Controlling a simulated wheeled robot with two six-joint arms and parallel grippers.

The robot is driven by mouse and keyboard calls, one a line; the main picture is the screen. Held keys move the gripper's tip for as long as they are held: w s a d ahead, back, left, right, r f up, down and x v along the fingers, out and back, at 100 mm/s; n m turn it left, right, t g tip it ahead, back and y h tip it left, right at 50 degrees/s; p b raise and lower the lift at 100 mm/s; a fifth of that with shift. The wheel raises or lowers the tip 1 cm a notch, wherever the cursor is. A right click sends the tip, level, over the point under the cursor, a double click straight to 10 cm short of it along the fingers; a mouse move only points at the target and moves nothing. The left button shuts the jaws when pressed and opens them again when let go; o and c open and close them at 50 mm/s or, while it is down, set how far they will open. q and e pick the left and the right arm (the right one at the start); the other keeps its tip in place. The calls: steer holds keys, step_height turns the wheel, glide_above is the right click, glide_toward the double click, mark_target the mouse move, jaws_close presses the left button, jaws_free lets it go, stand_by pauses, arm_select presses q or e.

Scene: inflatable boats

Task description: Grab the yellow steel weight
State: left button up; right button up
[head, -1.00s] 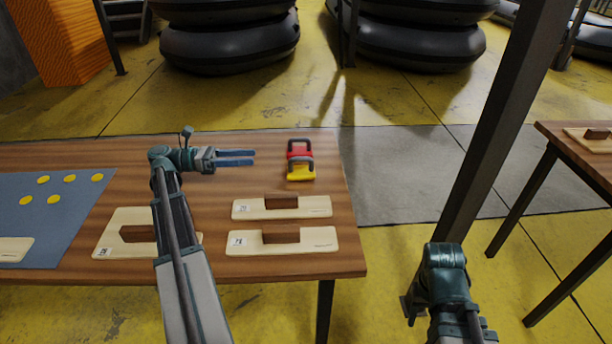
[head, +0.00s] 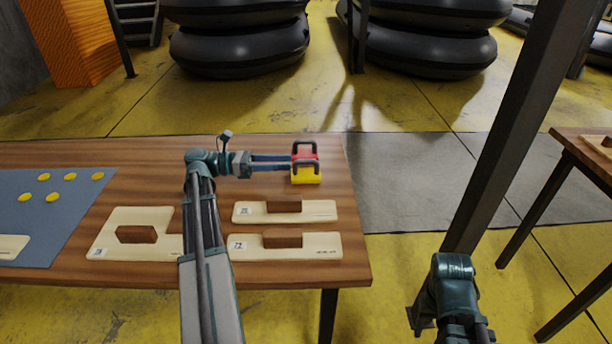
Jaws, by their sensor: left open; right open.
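The yellow steel weight (head: 306,178) stands near the right end of the wooden table, at the back.
A blue mat (head: 70,215) with several yellow discs is at the left. A dark post (head: 500,150) rises right of the table. Black inflatable boats (head: 240,45) are behind.

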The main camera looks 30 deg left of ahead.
mark_target(304, 162)
arm_select(q)
steer(key=shift+w+d, duration=0.2)
steer(key=shift+d, duration=0.15)
steer(key=shift+d, duration=0.1)
steer(key=x, duration=0.5)
steer(key=shift+w+d, duration=0.1)
steer(key=shift+d, duration=0.1)
jaws_close()
stand_by(1.1)
